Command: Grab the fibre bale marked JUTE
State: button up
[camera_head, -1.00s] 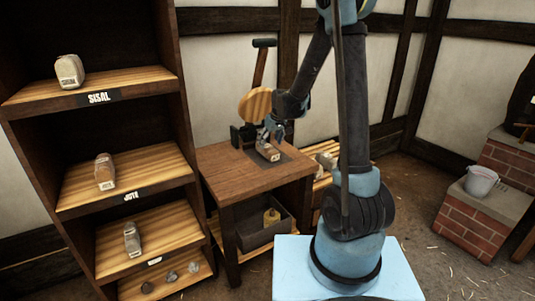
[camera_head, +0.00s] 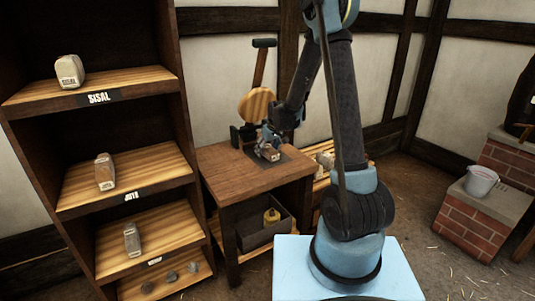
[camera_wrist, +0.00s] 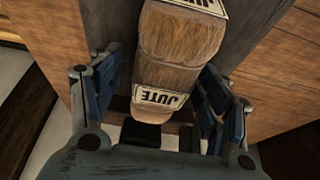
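The fibre bale marked JUTE (camera_wrist: 170,60) is a brown, wood-toned block with rounded edges and pale labels; its lettering appears upside down in the wrist view. In the head view the bale (camera_head: 270,155) sits on a dark grey mat (camera_head: 285,168) on the wooden table. My gripper (camera_wrist: 160,110) is open, with one blue-padded finger on each side of the bale's near end. A gap shows on the left; the right finger is closer to the bale, and I cannot tell whether it touches. In the head view my gripper (camera_head: 269,143) is just above and behind the bale, partly covering it.
A shelf on the left holds bales, including one on the SISAL board (camera_head: 70,71) and one on the JUTE board (camera_head: 105,171). The table's front left is clear.

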jog(key=c, duration=1.2)
jog(key=shift+r, duration=0.15)
